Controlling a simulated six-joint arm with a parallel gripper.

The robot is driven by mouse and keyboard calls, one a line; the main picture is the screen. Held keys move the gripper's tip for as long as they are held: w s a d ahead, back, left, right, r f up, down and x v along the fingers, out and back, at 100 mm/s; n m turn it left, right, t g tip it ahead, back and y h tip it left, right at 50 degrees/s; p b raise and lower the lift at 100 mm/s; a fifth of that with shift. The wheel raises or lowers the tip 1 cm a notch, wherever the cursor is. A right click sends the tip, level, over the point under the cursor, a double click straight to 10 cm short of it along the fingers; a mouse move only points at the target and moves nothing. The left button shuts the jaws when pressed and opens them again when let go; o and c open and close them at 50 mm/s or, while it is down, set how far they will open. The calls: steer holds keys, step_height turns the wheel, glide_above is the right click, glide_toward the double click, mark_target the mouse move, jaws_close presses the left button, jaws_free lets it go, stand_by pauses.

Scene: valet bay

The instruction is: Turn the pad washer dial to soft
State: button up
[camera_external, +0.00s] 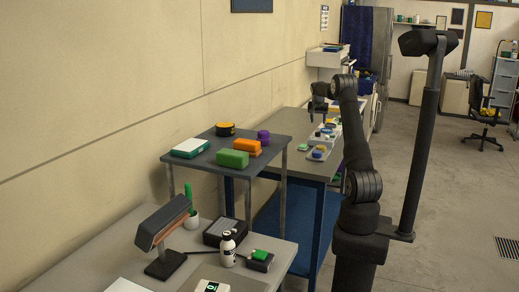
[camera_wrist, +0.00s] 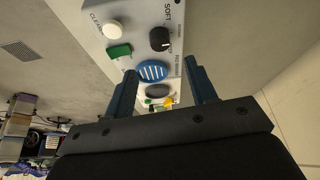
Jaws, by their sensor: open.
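The pad washer panel (camera_wrist: 140,50) is light grey, with printed labels that include "SOFT". Its black round dial (camera_wrist: 159,39) sits below the "SOFT" lettering in the wrist view. A small pale mark shows near the dial's lower right edge; I cannot tell its setting surely. My gripper (camera_wrist: 160,67) is open and empty, its two blue fingers apart, with the dial beyond the fingertips and not between them. In the external view my gripper (camera_external: 319,106) hangs above the back bench, over the small pale units (camera_external: 322,143); the dial is too small to make out there.
Near the dial are a white round knob (camera_wrist: 113,30), a green block (camera_wrist: 119,51) and a blue striped oval (camera_wrist: 152,70). A raised shelf (camera_external: 215,146) with orange and green blocks stands nearer. A lamp (camera_external: 163,225) and bottle (camera_external: 228,249) are on the front table.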

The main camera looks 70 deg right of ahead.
mark_target(318, 134)
steer(key=x, duration=0.9)
steer(key=shift+r, duration=0.1)
steer(key=c, duration=1)
